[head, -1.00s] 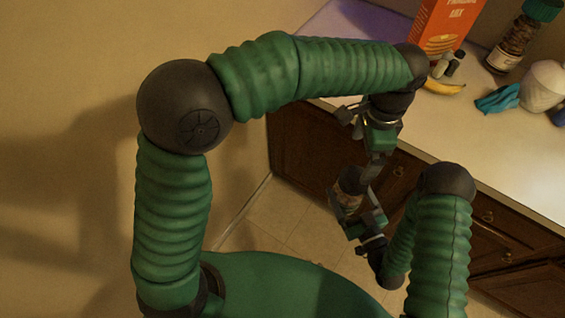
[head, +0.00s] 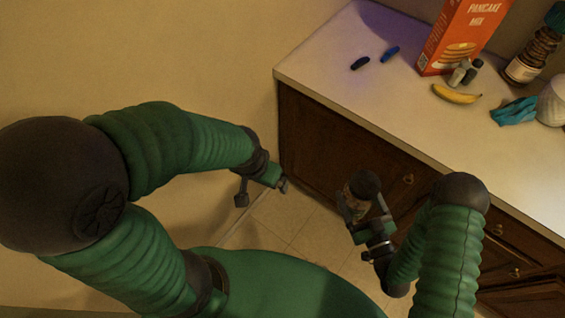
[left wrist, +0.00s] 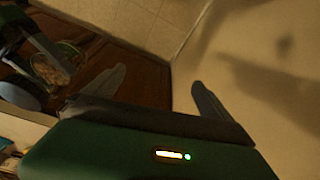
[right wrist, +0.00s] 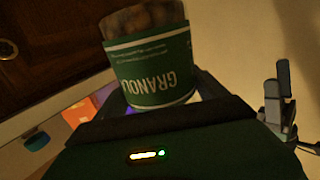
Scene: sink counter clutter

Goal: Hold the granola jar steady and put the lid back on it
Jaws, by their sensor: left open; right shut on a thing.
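My right gripper (head: 362,208) is shut on the granola jar (right wrist: 152,70), below the counter height. The jar's green label reads upside down in the right wrist view, with granola showing through the glass. In the head view a dark round disc (head: 366,184), apparently the lid, covers the jar's upper end; I cannot tell whether it is seated. The left wrist view shows the jar's granola (left wrist: 52,70) and a grey-blue round form (left wrist: 18,96) beside it. My left gripper (head: 262,190) is open and empty, to the left of the jar and apart from it.
The counter (head: 330,75) at the right carries a pancake mix box (head: 458,35), a banana (head: 457,95), a blue cloth (head: 514,112), a dark bottle (head: 530,55) and small dark items (head: 375,58). Cabinets (head: 320,135) stand below. Wall closes off the left; floor shows between my arms.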

